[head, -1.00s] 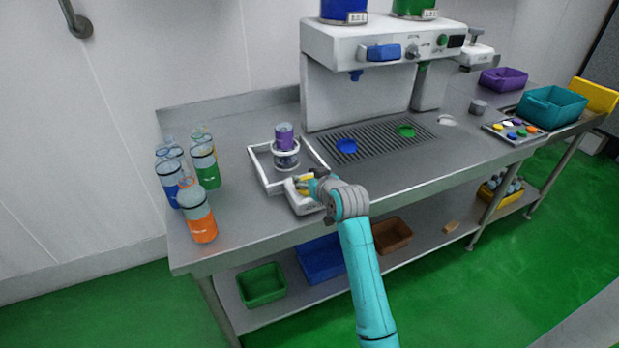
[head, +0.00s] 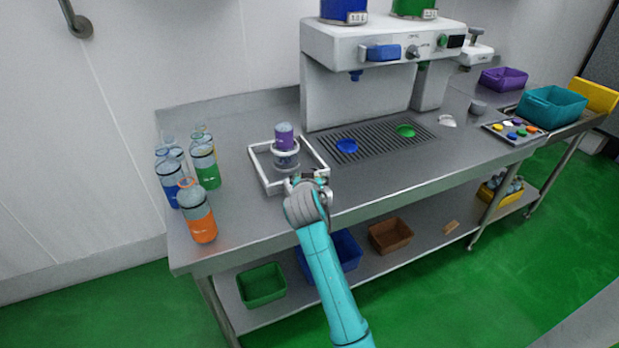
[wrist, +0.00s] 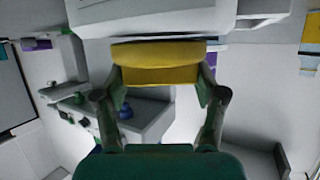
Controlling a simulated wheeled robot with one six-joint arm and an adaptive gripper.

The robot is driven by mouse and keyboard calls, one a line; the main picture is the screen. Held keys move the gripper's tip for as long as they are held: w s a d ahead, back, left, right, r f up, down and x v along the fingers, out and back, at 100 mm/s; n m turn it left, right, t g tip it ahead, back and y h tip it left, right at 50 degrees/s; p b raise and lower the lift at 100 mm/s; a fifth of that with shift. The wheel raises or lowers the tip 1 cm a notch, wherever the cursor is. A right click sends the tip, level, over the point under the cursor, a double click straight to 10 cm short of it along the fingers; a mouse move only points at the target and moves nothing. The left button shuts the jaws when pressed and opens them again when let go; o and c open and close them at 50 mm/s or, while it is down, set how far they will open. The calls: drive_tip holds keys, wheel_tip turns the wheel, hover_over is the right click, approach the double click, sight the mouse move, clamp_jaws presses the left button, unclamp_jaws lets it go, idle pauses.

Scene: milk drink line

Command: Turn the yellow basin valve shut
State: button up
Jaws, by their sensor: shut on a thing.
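The yellow basin valve (wrist: 160,74) shows in the wrist view as a broad yellow handle against a white body. My gripper (wrist: 159,84) has a finger at each side of the handle and is shut on it. In the head view my gripper (head: 308,184) is at the front right corner of the white-rimmed basin (head: 262,172). There my wrist covers the valve, so its angle cannot be told. A purple-topped clear container (head: 284,136) stands upright in a white ring within the basin.
Several bottles stand left of the basin, with an orange-filled one (head: 197,215) nearest the front. The white dispenser (head: 350,90) rises behind, with a drip grate (head: 375,148) below. Bins (head: 262,285) lie on the lower shelf.

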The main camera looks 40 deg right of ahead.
drive_tip(key=m+g+h, duration=0.2)
drive_tip(key=m+g, duration=0.1)
drive_tip(key=m+g+h, duration=0.2)
drive_tip(key=m+g, duration=0.1)
drive_tip(key=shift+w, duration=0.15)
drive_tip(key=m+g, duration=0.3)
drive_tip(key=g, duration=0.1)
drive_tip(key=shift+m, duration=0.4)
drive_tip(key=shift+m+g, duration=1.4)
drive_tip(key=shift+g, duration=0.4)
drive_tip(key=shift+f, duration=0.1)
drive_tip(key=o, duration=1.2)
drive_tip(key=shift+c, duration=0.2)
wheel_tip(320, 180, up, 10)
drive_tip(key=shift+r, duration=0.1)
